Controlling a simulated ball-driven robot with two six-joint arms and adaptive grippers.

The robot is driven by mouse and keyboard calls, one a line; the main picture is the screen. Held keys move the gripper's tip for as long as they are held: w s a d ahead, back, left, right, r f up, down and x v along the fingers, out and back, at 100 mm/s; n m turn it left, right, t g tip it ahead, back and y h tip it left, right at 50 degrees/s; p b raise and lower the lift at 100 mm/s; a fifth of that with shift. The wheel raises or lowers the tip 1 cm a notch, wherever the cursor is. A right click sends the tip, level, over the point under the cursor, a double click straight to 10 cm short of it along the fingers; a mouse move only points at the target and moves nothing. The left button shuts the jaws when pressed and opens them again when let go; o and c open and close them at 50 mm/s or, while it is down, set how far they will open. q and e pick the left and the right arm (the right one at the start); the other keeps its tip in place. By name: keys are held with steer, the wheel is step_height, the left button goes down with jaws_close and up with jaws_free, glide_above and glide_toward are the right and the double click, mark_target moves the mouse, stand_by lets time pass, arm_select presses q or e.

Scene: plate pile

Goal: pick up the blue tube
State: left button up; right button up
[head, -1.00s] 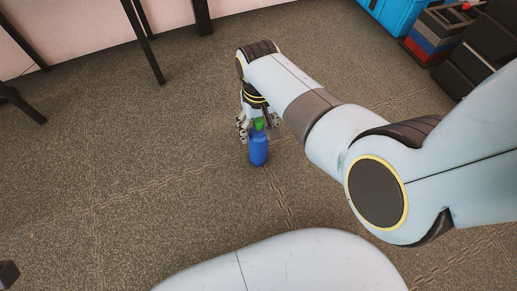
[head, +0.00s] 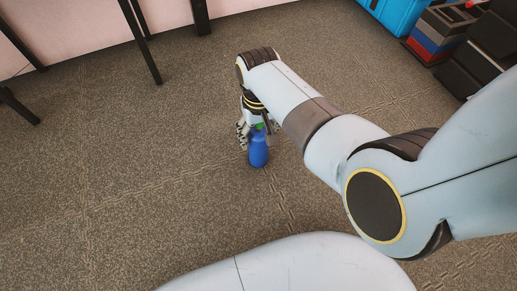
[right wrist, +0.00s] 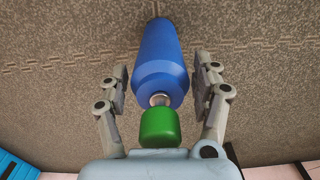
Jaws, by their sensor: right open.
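The blue tube (head: 259,152) with a green cap (head: 259,126) stands on the floor near the middle of the head view. In the right wrist view the blue tube (right wrist: 160,62) lies between the two fingers, with its green cap (right wrist: 158,127) close to the palm. My right gripper (head: 255,138) is open around the tube's upper part. In the right wrist view my right gripper (right wrist: 162,78) shows a gap on both sides of the tube. My left gripper is not clearly in view.
The carpeted floor (head: 150,190) around the tube is clear. Dark table legs (head: 140,40) stand at the upper left. A blue box (head: 395,14), a stack of coloured crates (head: 433,45) and black boxes (head: 480,60) are at the upper right.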

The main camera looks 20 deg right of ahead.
jaws_close()
stand_by(0.4)
steer(key=shift+r, duration=0.15)
